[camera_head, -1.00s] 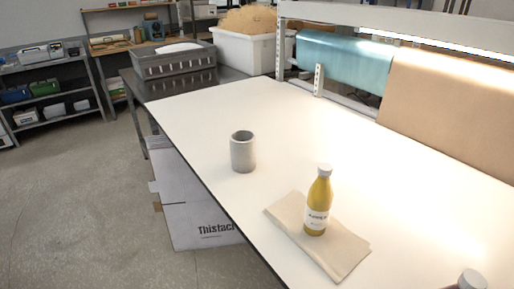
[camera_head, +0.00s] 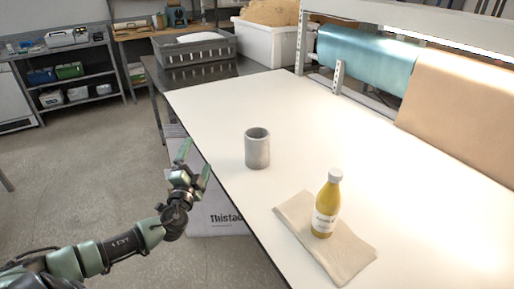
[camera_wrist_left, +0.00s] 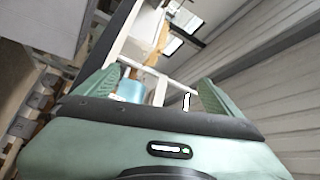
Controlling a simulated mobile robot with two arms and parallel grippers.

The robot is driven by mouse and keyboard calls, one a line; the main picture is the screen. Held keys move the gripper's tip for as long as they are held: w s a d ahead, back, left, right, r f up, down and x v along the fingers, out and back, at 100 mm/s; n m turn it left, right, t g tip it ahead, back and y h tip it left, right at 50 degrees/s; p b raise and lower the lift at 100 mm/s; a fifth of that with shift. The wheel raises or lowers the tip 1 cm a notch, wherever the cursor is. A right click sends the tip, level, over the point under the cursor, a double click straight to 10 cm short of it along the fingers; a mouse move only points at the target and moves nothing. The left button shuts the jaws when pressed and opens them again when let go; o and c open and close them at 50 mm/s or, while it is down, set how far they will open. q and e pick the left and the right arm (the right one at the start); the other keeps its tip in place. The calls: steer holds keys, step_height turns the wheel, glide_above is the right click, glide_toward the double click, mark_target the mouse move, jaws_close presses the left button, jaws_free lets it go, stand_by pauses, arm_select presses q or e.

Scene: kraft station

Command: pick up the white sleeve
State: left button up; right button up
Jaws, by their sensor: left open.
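The white sleeve (camera_head: 257,150) is a pale grey-white hollow cylinder. It stands upright on the white table, near the table's left edge, with its open top visible. My left gripper (camera_head: 197,160) is open and empty, beyond the table's left edge, to the left of the sleeve and apart from it. In the left wrist view its two green fingers (camera_wrist_left: 156,88) are spread with nothing between them; I cannot make out the sleeve there. My right gripper is not in view.
A grey crate (camera_head: 193,58) and white bin (camera_head: 268,46) stand at the back. Paper rolls hang at the right. The table around the sleeve is clear.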

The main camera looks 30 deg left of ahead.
arm_select(q)
steer(key=s+d+r+n+y, duration=0.2)
steer(key=d+r+n, duration=0.25)
steer(key=d, duration=0.45)
steer(key=s+d+r+n+y, duration=0.1)
steer(key=d+r+n+y, duration=0.15)
steer(key=d+n, duration=0.45)
steer(key=w+d+f+n+g+h, duration=0.1)
steer(key=d+f+n+g, duration=0.2)
steer(key=d, duration=0.7)
steer(key=shift+f+n, duration=0.15)
steer(key=shift+n, duration=0.9)
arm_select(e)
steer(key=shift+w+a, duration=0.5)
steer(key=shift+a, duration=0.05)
